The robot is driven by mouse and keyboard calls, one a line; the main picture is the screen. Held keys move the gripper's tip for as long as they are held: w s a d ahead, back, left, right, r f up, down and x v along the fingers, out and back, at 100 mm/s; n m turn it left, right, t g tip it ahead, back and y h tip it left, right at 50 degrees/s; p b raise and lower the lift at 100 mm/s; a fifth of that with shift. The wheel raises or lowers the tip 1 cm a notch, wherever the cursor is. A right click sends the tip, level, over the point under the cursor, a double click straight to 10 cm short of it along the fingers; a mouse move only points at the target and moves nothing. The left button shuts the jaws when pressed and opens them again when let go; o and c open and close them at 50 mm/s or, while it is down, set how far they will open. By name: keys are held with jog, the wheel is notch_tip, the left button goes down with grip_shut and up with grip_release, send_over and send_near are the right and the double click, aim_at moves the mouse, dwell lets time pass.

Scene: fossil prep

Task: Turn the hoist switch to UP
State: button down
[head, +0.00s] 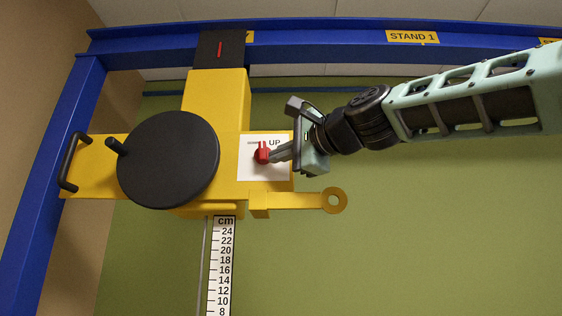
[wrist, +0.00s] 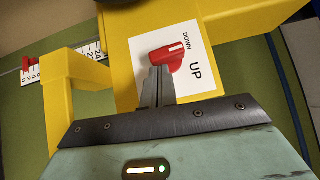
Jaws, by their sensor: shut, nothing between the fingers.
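The hoist switch is a red knob (head: 262,152) on a white label plate (head: 247,172) on the hoist's yellow body. In the wrist view the knob (wrist: 170,55) has a white mark at its right end, beside the word DOWN; UP is printed lower on the plate (wrist: 204,60). The mark sits nearer DOWN than UP. My gripper (head: 274,155) comes in from the right in the head view, its fingers shut and empty. In the wrist view the fingertips (wrist: 161,72) are at the knob's lower side, partly covering it; I cannot tell if they touch.
A round black drum (head: 168,160) with a crank knob is left of the plate. A yellow arm with a ring (head: 333,200) sticks out below my gripper. A cm scale (head: 221,270) hangs below. A blue frame (head: 320,53) runs above; the lower right is open.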

jog(key=shift+a+f+m+t+b, duration=0.15)
jog(key=shift+f+m+t+b, duration=0.15)
jog(key=shift+f+m+b, duration=0.25)
jog(key=shift+a+b, duration=0.1)
jog(key=shift+b, duration=0.2)
jog(key=b+v, duration=0.7)
jog(key=v, duration=1)
jog(key=shift+f, duration=0.3)
